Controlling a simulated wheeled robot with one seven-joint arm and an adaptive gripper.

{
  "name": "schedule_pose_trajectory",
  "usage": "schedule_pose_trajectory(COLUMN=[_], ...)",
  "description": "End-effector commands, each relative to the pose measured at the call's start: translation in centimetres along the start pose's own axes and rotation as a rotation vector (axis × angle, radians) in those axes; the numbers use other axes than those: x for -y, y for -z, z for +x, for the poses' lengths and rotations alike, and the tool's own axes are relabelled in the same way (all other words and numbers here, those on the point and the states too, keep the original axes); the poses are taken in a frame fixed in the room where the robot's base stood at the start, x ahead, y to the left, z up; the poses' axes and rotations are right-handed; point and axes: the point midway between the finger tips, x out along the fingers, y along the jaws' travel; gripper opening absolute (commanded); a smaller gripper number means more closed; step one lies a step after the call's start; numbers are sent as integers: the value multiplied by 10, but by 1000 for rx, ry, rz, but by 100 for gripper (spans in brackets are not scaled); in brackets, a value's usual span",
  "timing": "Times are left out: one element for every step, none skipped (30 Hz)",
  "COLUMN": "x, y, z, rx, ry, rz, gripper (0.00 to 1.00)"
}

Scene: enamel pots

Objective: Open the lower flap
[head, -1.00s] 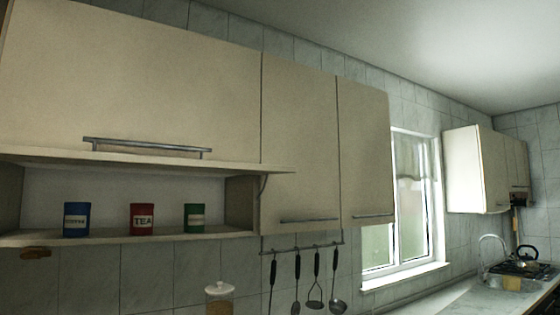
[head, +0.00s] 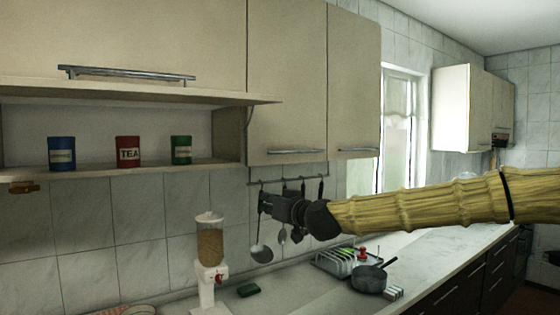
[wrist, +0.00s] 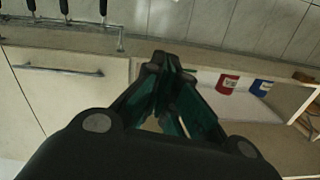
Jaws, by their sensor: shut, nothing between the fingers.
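A wide cream flap (head: 120,35) fills the upper left of the head view, closed, with a horizontal metal bar handle (head: 128,74) along its lower edge. Only this one wide flap shows above the open shelf, so I cannot tell whether another is above it. My gripper (head: 262,204) is shut and empty, below and right of the shelf, in front of the hanging utensils. It is apart from the flap handle. In the wrist view my gripper (wrist: 156,62) has its dark green fingers together, and the wall units appear upside down.
The open shelf (head: 195,168) holds blue (head: 61,153), red (head: 128,151) and green (head: 181,150) canisters. Two narrow cabinet doors (head: 287,85) are closed to the right. Below stand a cereal dispenser (head: 210,250), a pan (head: 368,279) and a dish rack (head: 340,262) on the counter.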

Motion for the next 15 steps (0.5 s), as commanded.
schedule_pose_trajectory(x=[0,0,1,1,2,3,3,4,5,5,6,6,6,7,7], y=[51,78,114,139,163,192,213,231,253,267,280,293,302,309,316], z=[-8,-13,-21,-28,-35,-45,-52,-60,-70,-76,-82,-89,-93,-97,-100], rx=[-62,-96,-139,-171,-201,-237,-262,-285,-314,-332,-348,-366,-377,-386,-395], ry=[2,4,6,7,7,9,9,9,9,8,8,7,7,6,6], rz=[-19,-31,-48,-60,-71,-86,-95,-104,-115,-122,-128,-135,-139,-143,-147], gripper=[0,0,0,0,0,0,0,0,0,0,0,0,0,0,0])
